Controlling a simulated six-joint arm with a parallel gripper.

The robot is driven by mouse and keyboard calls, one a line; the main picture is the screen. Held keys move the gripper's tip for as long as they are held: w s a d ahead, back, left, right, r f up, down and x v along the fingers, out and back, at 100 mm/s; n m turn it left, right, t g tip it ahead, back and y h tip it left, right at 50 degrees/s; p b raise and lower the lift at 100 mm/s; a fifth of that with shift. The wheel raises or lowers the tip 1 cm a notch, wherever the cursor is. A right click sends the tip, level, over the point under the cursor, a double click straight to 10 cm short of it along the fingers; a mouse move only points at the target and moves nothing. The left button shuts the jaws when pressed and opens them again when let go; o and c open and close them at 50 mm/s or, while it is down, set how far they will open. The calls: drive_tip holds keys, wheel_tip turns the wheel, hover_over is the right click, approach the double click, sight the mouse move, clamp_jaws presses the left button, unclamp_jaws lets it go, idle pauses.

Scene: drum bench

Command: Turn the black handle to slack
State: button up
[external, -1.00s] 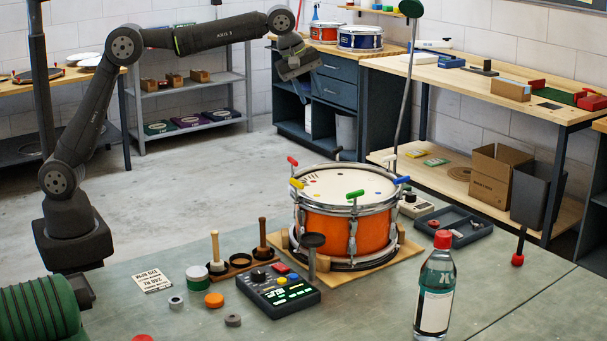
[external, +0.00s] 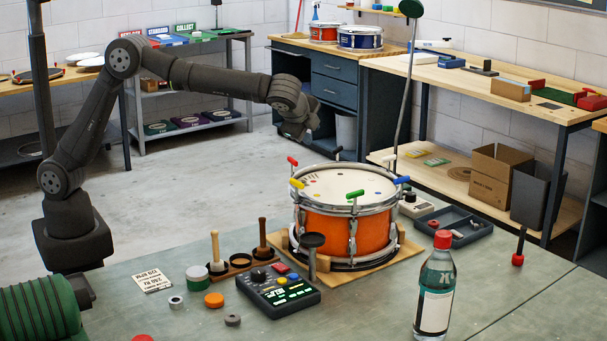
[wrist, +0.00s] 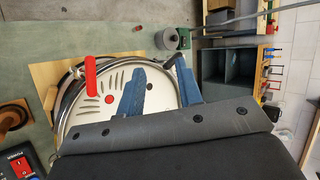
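An orange snare drum (external: 345,232) stands on a wooden base on the bench, with coloured handles around its rim. A small dark handle (external: 338,154) shows at the far back rim; it is too small to read its angle.
The red handle (external: 292,161), yellow handle (external: 297,184), green handle (external: 355,194) and blue handle (external: 401,180) stand up around the rim. A grey tray (external: 455,226) lies right.

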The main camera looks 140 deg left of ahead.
drive_tip(key=m, duration=0.3)
drive_tip(key=m+y, duration=0.4)
drive_tip(key=m, duration=0.9)
approach(340, 150)
drive_tip(key=shift+g, duration=0.5)
drive_tip(key=x, duration=1.1)
drive_tip(key=shift+a+f, duration=0.15)
drive_tip(key=shift+f, duration=0.15)
drive_tip(key=shift+c, duration=0.2)
clamp_jaws()
